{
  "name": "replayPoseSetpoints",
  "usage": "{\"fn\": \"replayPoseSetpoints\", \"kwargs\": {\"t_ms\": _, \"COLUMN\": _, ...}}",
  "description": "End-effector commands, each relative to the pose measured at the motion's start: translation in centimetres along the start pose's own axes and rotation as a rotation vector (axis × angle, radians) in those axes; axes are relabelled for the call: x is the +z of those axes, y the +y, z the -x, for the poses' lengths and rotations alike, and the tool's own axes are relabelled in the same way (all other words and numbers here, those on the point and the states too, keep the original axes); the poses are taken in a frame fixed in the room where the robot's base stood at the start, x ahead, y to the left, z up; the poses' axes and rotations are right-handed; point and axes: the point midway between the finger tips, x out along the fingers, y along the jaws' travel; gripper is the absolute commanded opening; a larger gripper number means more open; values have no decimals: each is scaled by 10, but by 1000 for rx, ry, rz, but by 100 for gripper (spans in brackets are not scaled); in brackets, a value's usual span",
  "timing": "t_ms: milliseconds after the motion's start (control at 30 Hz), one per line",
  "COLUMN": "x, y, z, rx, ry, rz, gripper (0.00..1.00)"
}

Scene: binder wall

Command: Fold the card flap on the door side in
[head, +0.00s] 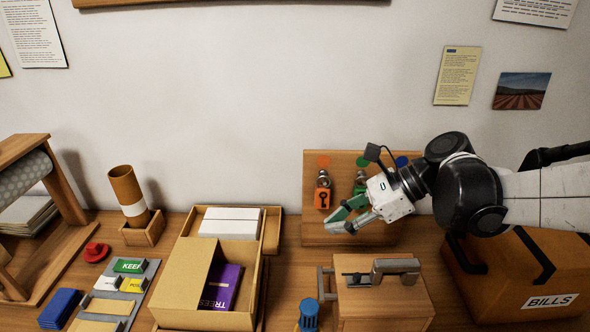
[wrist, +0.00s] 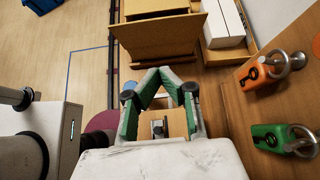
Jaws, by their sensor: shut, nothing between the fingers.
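An open card box (head: 252,290) stands on the bench left of centre in the head view. A tan card flap (head: 187,272) lies over its left front part; I cannot tell which flap is on the door side. In the wrist view a brown card panel (wrist: 155,38) lies beyond my fingertips, beside white blocks (wrist: 222,22). My gripper (head: 338,224), green-fingered, is shut and empty, right of the box and apart from it.
A wooden block with a metal handle (head: 397,266) and a blue-topped item (head: 309,313) stand in front. The BILLS box (head: 522,280) is at right.

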Motion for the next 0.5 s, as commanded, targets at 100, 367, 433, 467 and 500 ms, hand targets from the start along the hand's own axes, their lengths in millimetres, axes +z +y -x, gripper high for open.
{"fn": "replayPoseSetpoints", "kwargs": {"t_ms": 100, "x": 2, "y": -3, "z": -1, "rx": 15, "ry": -27, "rz": -41, "gripper": 0}}
{"fn": "replayPoseSetpoints", "kwargs": {"t_ms": 367, "x": 4, "y": -2, "z": -26, "rx": 21, "ry": -32, "rz": -46, "gripper": 0}}
{"fn": "replayPoseSetpoints", "kwargs": {"t_ms": 433, "x": 4, "y": -2, "z": -38, "rx": 21, "ry": -31, "rz": -45, "gripper": 0}}
{"fn": "replayPoseSetpoints", "kwargs": {"t_ms": 467, "x": 4, "y": -2, "z": -44, "rx": 22, "ry": -31, "rz": -45, "gripper": 0}}
{"fn": "replayPoseSetpoints", "kwargs": {"t_ms": 500, "x": 5, "y": -2, "z": -51, "rx": 21, "ry": -31, "rz": -45, "gripper": 0}}
